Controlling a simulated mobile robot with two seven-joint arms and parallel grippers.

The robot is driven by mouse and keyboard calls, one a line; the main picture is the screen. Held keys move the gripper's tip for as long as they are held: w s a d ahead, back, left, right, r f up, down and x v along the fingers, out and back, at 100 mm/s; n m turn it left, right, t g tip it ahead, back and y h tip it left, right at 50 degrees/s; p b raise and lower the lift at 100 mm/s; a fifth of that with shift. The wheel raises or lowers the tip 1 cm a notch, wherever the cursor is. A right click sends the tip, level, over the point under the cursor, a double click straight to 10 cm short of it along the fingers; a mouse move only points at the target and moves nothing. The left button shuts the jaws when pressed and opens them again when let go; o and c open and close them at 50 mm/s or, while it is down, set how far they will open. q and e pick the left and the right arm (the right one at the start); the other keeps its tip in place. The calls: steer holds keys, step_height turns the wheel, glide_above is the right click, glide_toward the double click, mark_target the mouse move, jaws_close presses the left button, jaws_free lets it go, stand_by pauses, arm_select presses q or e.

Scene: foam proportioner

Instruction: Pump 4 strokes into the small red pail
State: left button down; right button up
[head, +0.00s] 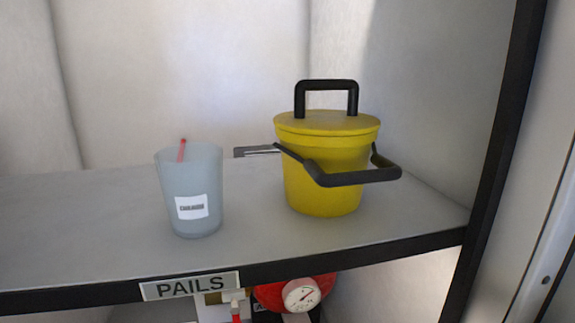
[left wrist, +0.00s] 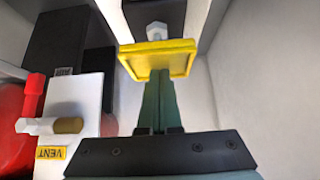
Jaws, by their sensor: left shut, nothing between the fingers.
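My left gripper (left wrist: 159,84) shows in the left wrist view with its green fingers shut together and empty. Its tips are at a yellow rectangular plate (left wrist: 157,61); I cannot tell whether they touch it. A white hexagonal piece (left wrist: 157,31) stands behind the plate. A red body with a round white gauge (head: 302,295) shows partly below the shelf in the head view. No small red pail is in view; a yellow lidded pail (head: 324,170) with a black handle stands on the shelf. My right gripper is not in view.
The grey shelf (head: 100,225) has a PAILS label (head: 190,286) on its black front edge. A translucent cup (head: 190,215) with a red stick stands left of the yellow pail. In the left wrist view, a white block (left wrist: 75,95) with a VENT label and a red body (left wrist: 12,125) are at left.

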arm_select(q)
steer(key=shift+r, duration=1.9)
steer(key=shift+f, duration=0.1)
steer(key=shift+f+b, duration=1.1)
steer(key=shift+f, duration=1.95)
steer(key=shift+r, duration=0.15)
steer(key=shift+r+p, duration=1.3)
steer(key=shift+r, duration=1.7)
